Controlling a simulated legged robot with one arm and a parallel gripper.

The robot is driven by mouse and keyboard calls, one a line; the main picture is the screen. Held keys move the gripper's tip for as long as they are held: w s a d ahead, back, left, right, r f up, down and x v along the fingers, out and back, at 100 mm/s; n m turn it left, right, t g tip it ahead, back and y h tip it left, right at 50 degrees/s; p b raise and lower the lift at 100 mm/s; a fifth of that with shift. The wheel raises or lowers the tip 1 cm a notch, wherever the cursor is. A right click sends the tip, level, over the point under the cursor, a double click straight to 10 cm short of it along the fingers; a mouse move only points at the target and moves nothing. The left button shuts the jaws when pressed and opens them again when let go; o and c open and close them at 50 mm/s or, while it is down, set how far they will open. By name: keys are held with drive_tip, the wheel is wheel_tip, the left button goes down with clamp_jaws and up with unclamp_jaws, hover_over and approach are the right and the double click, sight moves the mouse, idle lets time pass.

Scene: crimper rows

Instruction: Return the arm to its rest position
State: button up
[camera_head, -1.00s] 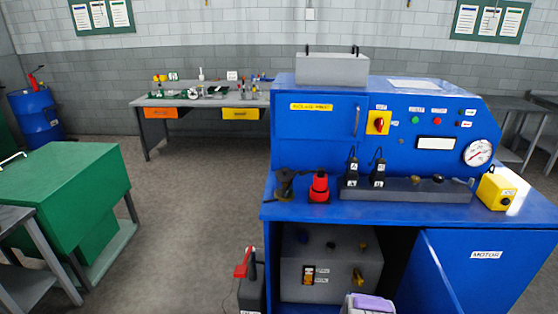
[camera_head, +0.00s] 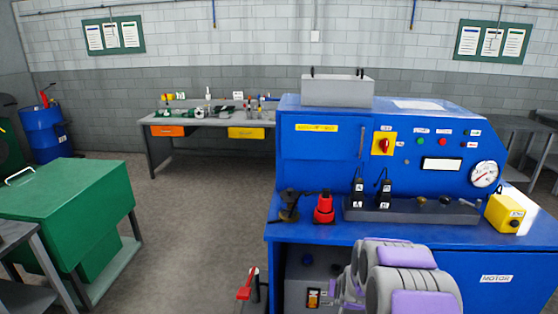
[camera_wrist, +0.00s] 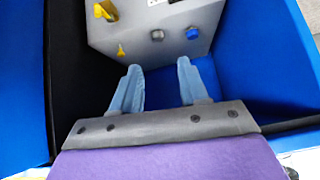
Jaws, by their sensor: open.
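My arm shows in the head view as grey rounded links with purple panels (camera_head: 425,302), in front of the blue bench's open lower bay. In the wrist view my gripper (camera_wrist: 160,68) is open. Its two pale blue fingers stand apart with nothing between them. Beyond the fingertips is a grey box (camera_wrist: 150,35) with a yellow handle (camera_wrist: 105,10), knobs and a small yellow part, inside the blue cabinet. In the head view my arm hides much of this box.
The blue bench (camera_head: 480,245) carries a red-and-black tool (camera_head: 324,209), two black labelled tools, a grey rail and a yellow box (camera_head: 504,214). A red-handled black item (camera_head: 247,285) stands at its left front. A green cabinet (camera_head: 65,205) is at left; open floor (camera_head: 195,225) lies between.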

drive_tip(key=s+a+r+n+g+y, duration=0.1)
drive_tip(key=s+a+r+g, duration=0.2)
drive_tip(key=s+r, duration=0.6)
drive_tip(key=s+a+r+g, duration=0.2)
drive_tip(key=s+r, duration=0.3)
drive_tip(key=s, duration=0.7)
drive_tip(key=s+r+g, duration=0.2)
drive_tip(key=s+r, duration=0.1)
drive_tip(key=s, duration=1.1)
drive_tip(key=s+a+r+n+g, duration=0.1)
drive_tip(key=s+r+g, duration=0.2)
drive_tip(key=s, duration=1.1)
drive_tip(key=shift+a+r, duration=0.2)
drive_tip(key=shift+r, duration=0.55)
